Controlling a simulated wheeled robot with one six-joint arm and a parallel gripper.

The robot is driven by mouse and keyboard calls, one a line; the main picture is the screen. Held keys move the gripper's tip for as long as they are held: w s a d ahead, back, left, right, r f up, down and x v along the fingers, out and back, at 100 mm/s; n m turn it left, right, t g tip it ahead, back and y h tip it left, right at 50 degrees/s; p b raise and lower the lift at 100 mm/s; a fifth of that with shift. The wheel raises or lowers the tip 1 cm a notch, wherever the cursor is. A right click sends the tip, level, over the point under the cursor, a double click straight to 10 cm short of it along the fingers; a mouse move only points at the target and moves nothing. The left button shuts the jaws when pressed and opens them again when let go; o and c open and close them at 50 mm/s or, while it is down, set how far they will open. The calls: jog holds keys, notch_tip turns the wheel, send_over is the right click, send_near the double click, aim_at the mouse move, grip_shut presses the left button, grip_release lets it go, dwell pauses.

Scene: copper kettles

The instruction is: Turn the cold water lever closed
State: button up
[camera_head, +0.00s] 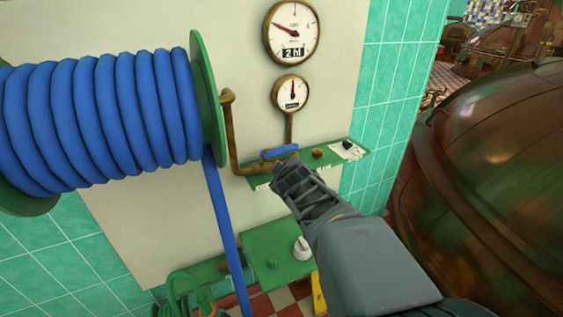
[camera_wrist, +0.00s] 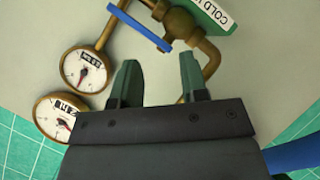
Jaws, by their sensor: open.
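The blue lever (camera_head: 281,151) sits on a brass valve below the gauges. In the wrist view the lever (camera_wrist: 138,27) runs slantwise from the upper left to the brass valve body (camera_wrist: 181,24), just beyond my fingertips. A green plate with a white label starting with "COLD" (camera_wrist: 213,13) is beside the valve. My gripper (camera_head: 284,167) is at the valve shelf, just below the lever in the head view. In the wrist view my gripper (camera_wrist: 160,70) is open, with nothing between its two fingers. The fingers appear apart from the lever; the exact depth gap cannot be told.
A reel of blue hose (camera_head: 100,115) fills the left, its hose hanging down beside the valve. Two round gauges (camera_head: 292,32) (camera_head: 291,92) are above the lever. A green shelf (camera_head: 250,178) carries the valve. A large copper kettle (camera_head: 490,160) stands at the right.

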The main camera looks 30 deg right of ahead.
aim_at(290, 150)
jog(key=d+f+n+t+y+b, duration=0.3)
jog(key=d+n+t+b, duration=0.35)
jog(key=d+n, duration=0.35)
jog(key=shift+n, duration=0.7)
jog(key=w, duration=1.3)
jog(key=shift+w+d+r, duration=0.1)
jog(key=shift+w+r, duration=0.1)
jog(key=shift+c, duration=0.3)
grip_shut()
